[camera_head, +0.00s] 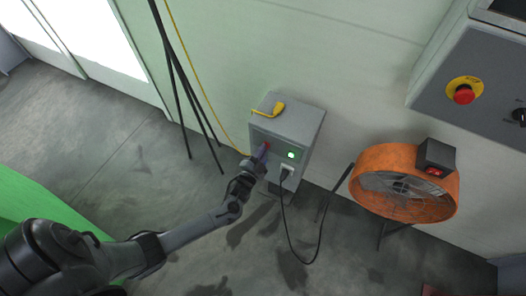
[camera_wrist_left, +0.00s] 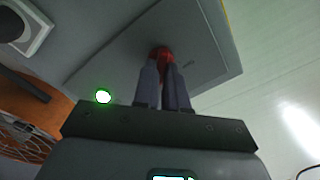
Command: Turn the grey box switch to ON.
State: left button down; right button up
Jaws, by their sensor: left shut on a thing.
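The grey box (camera_head: 290,122) stands against the wall in the head view, with a lit green lamp (camera_head: 291,155) on its front. Its red switch (camera_wrist_left: 161,53) shows between the fingertips in the left wrist view, and the lit lamp (camera_wrist_left: 103,96) shows to the left of it. My left gripper (camera_head: 263,151) reaches the box front, and its fingers (camera_wrist_left: 163,78) are shut on the red switch. The fingers hide part of the switch, and I cannot read its ON or OFF marks. My right gripper is not in view.
A plug with a black cable (camera_head: 287,170) sits at the box front below the lamp. A yellow connector (camera_head: 277,109) lies on the box top. An orange fan (camera_head: 376,160) stands to the right. A panel with a red emergency button (camera_head: 464,94) is at upper right.

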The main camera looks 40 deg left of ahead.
pick_arm(q)
jog(key=c, duration=1.2)
grip_release()
jog(key=p+v, duration=0.2)
jog(key=v, duration=0.8)
jog(key=shift+s+d+p, duration=0.15)
jog(key=shift+s+p, duration=0.15)
jog(key=shift+s, duration=0.05)
